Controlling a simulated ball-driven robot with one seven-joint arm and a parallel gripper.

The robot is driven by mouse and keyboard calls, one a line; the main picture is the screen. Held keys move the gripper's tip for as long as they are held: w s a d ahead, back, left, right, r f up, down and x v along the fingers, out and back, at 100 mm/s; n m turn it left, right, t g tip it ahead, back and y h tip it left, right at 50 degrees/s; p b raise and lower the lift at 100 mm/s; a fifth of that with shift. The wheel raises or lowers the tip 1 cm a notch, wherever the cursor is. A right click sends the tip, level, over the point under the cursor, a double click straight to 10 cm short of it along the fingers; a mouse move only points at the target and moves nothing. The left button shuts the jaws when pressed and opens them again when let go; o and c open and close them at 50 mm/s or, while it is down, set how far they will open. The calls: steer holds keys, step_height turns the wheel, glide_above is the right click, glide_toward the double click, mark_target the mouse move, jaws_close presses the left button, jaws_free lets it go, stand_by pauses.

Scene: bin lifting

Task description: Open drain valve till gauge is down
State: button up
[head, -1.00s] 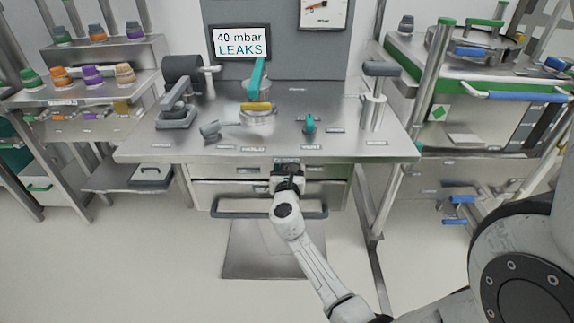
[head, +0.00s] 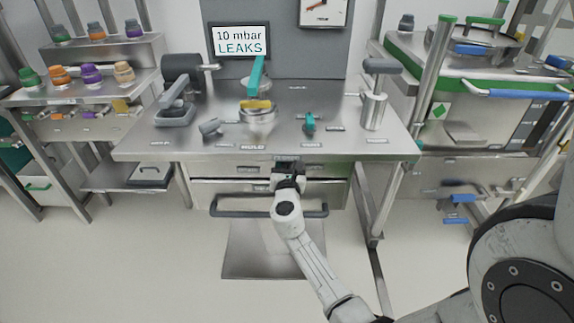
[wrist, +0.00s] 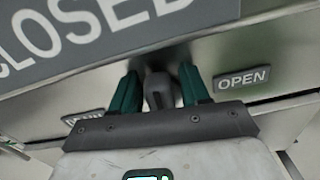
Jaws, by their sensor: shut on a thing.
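My gripper (head: 287,170) is at the front edge of the steel bench, under the tabletop. In the wrist view my gripper (wrist: 160,88) has its green fingers shut on a grey valve handle (wrist: 158,90). An OPEN label (wrist: 242,80) is just right of the handle; another small label (wrist: 82,117) at the left is too oblique to read. The display (head: 240,42) reads 10 mbar LEAKS. A dial gauge (head: 323,11) is cut off by the top edge, and its reading is unclear.
A large grey sign (wrist: 75,32) ending in LOSED fills the wrist view's upper left. A drawer with a dark handle (head: 268,212) is below my gripper. A clamped pot (head: 257,120), a teal valve (head: 310,123) and a T-handled post (head: 374,108) stand on the bench.

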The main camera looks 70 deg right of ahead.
steer(key=m+b, duration=0.3)
steer(key=m, duration=0.1)
steer(key=shift+s+d+f, duration=0.1)
steer(key=shift+s+f, duration=0.2)
steer(key=m+b, duration=0.1)
steer(key=m, duration=0.1)
steer(key=m+b, duration=0.2)
steer(key=shift+s+f, duration=0.2)
steer(key=m+b, duration=0.4)
steer(key=shift+s+d+f, duration=0.15)
steer(key=shift+s+f, duration=0.05)
steer(key=shift+f, duration=0.15)
steer(key=m+b, duration=0.3)
steer(key=m, duration=0.1)
steer(key=shift+f, duration=0.2)
steer(key=shift+m, duration=0.4)
steer(key=o, duration=0.7)
steer(key=shift+r, duration=0.1)
